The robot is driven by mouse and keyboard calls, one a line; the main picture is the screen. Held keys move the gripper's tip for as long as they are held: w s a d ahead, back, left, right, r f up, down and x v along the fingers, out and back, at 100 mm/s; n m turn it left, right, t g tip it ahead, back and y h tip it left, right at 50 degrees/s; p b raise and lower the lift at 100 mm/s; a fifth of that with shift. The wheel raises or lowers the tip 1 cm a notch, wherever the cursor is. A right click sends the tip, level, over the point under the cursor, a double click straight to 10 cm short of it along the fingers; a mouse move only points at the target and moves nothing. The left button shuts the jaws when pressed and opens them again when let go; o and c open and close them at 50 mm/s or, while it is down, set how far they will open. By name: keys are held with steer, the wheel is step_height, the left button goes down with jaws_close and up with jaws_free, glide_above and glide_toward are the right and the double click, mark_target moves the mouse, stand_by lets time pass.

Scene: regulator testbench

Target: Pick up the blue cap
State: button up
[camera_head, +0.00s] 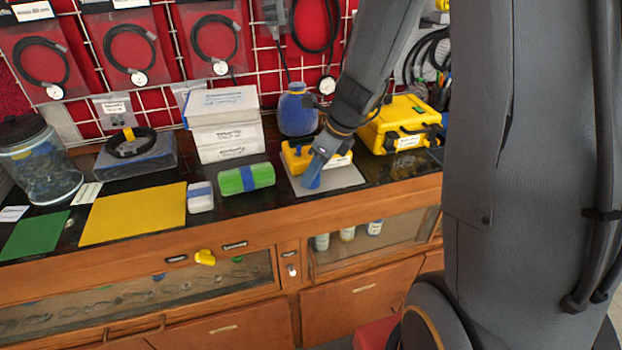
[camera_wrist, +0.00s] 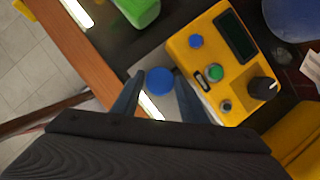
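In the wrist view, a round blue cap (camera_wrist: 159,81) shows over the pale mat, beside the yellow device (camera_wrist: 205,75). My gripper (camera_wrist: 159,75) is open. One finger is on each side of the cap, with small gaps showing between cap and fingers. I cannot tell how far the fingertips are above the mat. In the head view, my gripper (camera_head: 312,178) points down over the grey mat (camera_head: 345,180), in front of the yellow device (camera_head: 300,158). The cap cannot be told apart from the bluish fingers there.
The yellow device stands close to the right finger, with knobs and a small screen. A green-and-blue block (camera_head: 262,176) lies left of the mat. A blue bottle (camera_head: 297,112) and a yellow case (camera_head: 398,125) stand behind. The bench's front edge is near.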

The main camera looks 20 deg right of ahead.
steer(key=c, duration=0.7)
steer(key=shift+o, duration=0.2)
steer(key=shift+r, duration=0.15)
